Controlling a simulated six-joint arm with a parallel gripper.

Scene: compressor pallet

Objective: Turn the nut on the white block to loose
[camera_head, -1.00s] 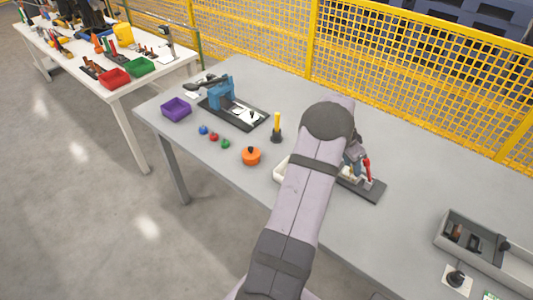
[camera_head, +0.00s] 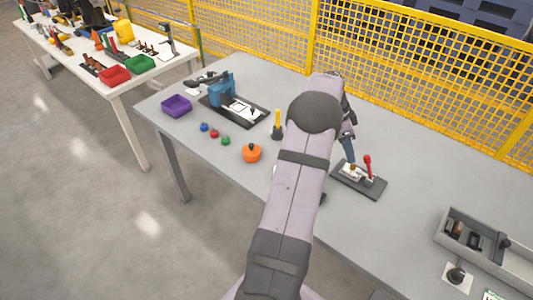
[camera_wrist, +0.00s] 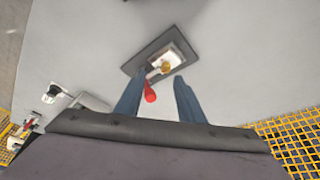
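The white block (camera_head: 346,174) sits on a dark plate (camera_head: 371,189) on the grey table, with a small brass-coloured nut (camera_head: 353,169) on it. A red-handled part (camera_head: 368,165) stands on the same plate. In the wrist view, the white block (camera_wrist: 179,55), the nut (camera_wrist: 166,67) and the red handle (camera_wrist: 150,92) show ahead of my gripper (camera_wrist: 158,80). Its two blue fingers are apart, with nothing held between them. In the head view, my gripper (camera_head: 347,150) appears just behind the plate, partly hidden by my arm. The nut's exact turn position is too small to tell.
An orange round pot (camera_head: 252,153), a yellow-topped peg (camera_head: 277,125), small coloured balls, a purple bin (camera_head: 177,106) and a blue clamp fixture (camera_head: 222,92) stand to the left. A grey tray (camera_head: 487,248) lies at the right. Yellow mesh fencing (camera_head: 400,60) runs behind the table.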

